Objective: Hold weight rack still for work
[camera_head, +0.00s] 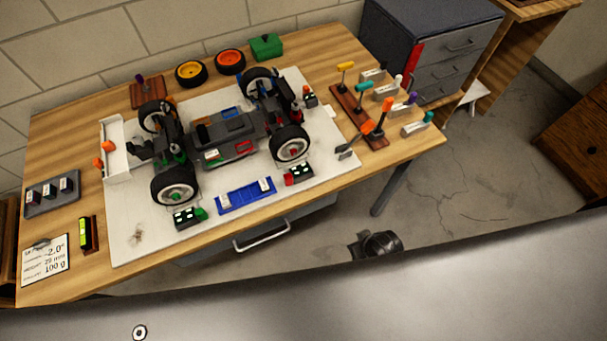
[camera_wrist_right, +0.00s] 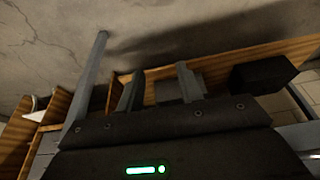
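A grey rack (camera_head: 52,193) with several small dark, pale-labelled blocks lies at the left end of the wooden table in the head view. It looks like the weight rack. Nothing touches it. My right gripper (camera_wrist_right: 160,85) shows in the right wrist view with its two fingers apart and nothing between them. It is away from the rack, with floor and wooden furniture beyond it. My left gripper is not in view.
A racecar chassis (camera_head: 225,137) stands on a pale board (camera_head: 140,240). A label card (camera_head: 46,260) and a yellow level (camera_head: 85,233) lie in front of the grey rack. A screwdriver stand (camera_head: 358,115) is at the right. A blue tray (camera_head: 246,195) lies near the board's front.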

